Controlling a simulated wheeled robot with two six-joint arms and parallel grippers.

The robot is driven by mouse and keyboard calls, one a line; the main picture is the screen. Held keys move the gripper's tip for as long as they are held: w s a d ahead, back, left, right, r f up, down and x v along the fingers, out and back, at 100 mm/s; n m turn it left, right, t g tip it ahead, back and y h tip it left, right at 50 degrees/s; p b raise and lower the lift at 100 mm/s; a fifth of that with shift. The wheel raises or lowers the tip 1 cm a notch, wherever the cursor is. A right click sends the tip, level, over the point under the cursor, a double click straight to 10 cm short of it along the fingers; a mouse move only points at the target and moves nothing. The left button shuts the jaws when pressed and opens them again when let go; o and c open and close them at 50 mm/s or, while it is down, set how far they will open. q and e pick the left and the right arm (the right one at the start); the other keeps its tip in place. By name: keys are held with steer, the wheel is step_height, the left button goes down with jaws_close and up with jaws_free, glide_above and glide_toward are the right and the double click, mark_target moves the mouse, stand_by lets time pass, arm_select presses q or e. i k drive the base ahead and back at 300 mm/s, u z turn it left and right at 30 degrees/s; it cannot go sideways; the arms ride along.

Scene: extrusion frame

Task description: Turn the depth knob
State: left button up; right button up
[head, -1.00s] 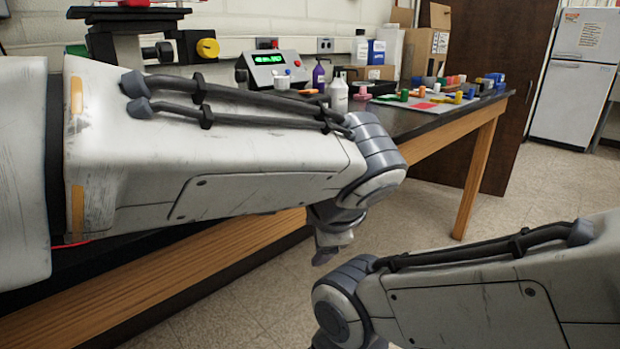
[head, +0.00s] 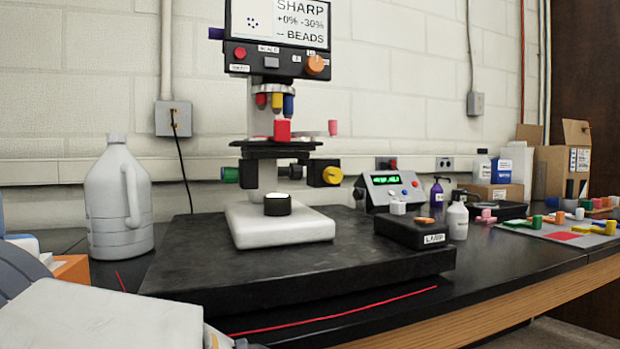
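A microscope stands on a dark slab, with a screen (head: 276,20) on top reading "SHARP +0% -30%" and "BEADS". An orange knob (head: 315,64) sits at the right of the panel below the screen; the small label by it is too small to read. A yellow knob (head: 325,173) is on the right of the stage and a green knob (head: 230,174) on the left. I cannot tell which knob is the depth knob. A red block (head: 282,130) sits on the stage under the coloured objectives. Part of my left arm shows at the lower left; neither gripper shows.
A large grey jug (head: 118,200) stands left of the slab (head: 170,270). A black box labelled LAMP (head: 408,233) sits at the slab's right. A control box with a green display (head: 390,190), bottles and coloured pieces stand farther right. The slab's front is clear.

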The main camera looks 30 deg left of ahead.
mark_target(231, 174)
steer(key=z, duration=0.8)
steer(key=k, duration=0.85)
steer(key=u, duration=0.9)
steer(key=i, duration=0.45)
